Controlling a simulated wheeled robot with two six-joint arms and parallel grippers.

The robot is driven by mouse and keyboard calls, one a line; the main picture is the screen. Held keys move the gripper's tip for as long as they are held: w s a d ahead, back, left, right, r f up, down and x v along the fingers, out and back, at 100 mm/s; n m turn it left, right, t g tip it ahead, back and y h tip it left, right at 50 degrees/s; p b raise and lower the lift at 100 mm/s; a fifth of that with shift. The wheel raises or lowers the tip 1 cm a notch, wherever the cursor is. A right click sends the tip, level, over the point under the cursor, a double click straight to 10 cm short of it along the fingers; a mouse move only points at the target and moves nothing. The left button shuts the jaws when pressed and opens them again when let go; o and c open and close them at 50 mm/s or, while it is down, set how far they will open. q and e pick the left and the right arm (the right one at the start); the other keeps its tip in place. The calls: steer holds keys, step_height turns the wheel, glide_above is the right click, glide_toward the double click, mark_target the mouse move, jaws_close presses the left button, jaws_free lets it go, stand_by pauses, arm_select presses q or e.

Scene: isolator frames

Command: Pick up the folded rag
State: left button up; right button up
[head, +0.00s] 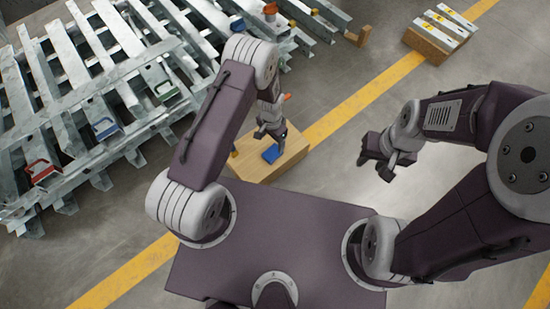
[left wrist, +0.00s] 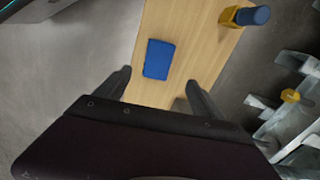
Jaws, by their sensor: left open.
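The folded rag is a small flat blue rectangle (head: 271,154) lying on top of a light wooden block (head: 262,172). In the left wrist view the rag (left wrist: 159,59) lies flat on the wood (left wrist: 205,35), just beyond the fingertips and between their lines. My left gripper (head: 279,139) is above the rag in the head view. Its two fingers stand wide apart in the left wrist view (left wrist: 159,77), with nothing between them. My right gripper (head: 376,164) hangs to the right over bare floor, empty, its fingers seemingly apart.
A yellow item with a blue end (left wrist: 245,16) stands at the wooden block's edge, beside the rag. Galvanised metal frames (head: 90,100) fill the left side. A wooden block with metal pieces (head: 432,42) lies far right.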

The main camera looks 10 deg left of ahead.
mark_target(273, 152)
arm_select(q)
steer(key=shift+s+d+f, duration=0.1)
steer(key=shift+s+f, duration=0.1)
steer(key=shift+f, duration=0.65)
step_height(273, 152, down, 4)
steer(key=b, duration=0.3)
steer(key=shift+r, duration=0.1)
step_height(273, 152, down, 5)
steer(key=b, duration=0.4)
steer(key=shift+b, duration=0.35)
steer(key=c, duration=1.4)
arm_select(e)
step_height(273, 152, down, 9)
steer(key=shift+r, duration=0.2)
arm_select(q)
steer(key=shift+r, duration=0.1)
steer(key=shift+c, duration=0.2)
arm_select(e)
steer(key=shift+s, duration=0.1)
